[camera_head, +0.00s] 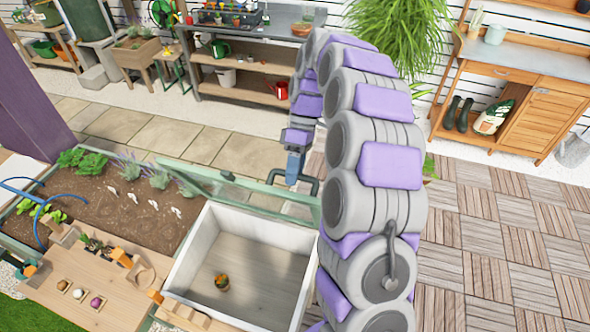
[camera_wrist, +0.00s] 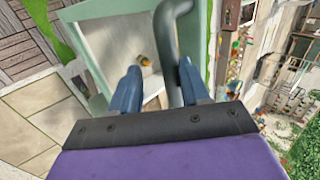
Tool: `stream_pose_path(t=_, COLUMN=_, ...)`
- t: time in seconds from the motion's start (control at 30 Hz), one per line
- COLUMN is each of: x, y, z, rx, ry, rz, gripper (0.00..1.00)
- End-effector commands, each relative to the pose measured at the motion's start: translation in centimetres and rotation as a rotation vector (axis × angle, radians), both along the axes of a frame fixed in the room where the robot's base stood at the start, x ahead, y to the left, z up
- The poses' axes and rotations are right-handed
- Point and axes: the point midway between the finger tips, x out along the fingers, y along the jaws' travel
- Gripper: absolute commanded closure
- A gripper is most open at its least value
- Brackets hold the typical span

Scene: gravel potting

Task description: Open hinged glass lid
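The hinged glass lid (camera_head: 240,190) has a pale green frame and stands raised along the far edge of the white box (camera_head: 188,245). The lid's green frame (camera_wrist: 88,12) also shows there.
A soil bed (camera_head: 140,205) with plants lies left of the box. A potting bench (camera_head: 250,50) stands behind. The tiled deck (camera_head: 500,240) at right is clear.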

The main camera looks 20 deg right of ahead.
Motion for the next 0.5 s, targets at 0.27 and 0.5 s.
stream_pose_path(t=0.27, x=0.3, y=-0.2, z=0.5, rx=0.0, ry=-0.003, rz=-0.001, gripper=0.56)
stream_pose_path(t=0.5, x=1.5, y=-1.1, z=2.9, rx=-0.002, ry=-0.006, rz=-0.002, gripper=0.56)
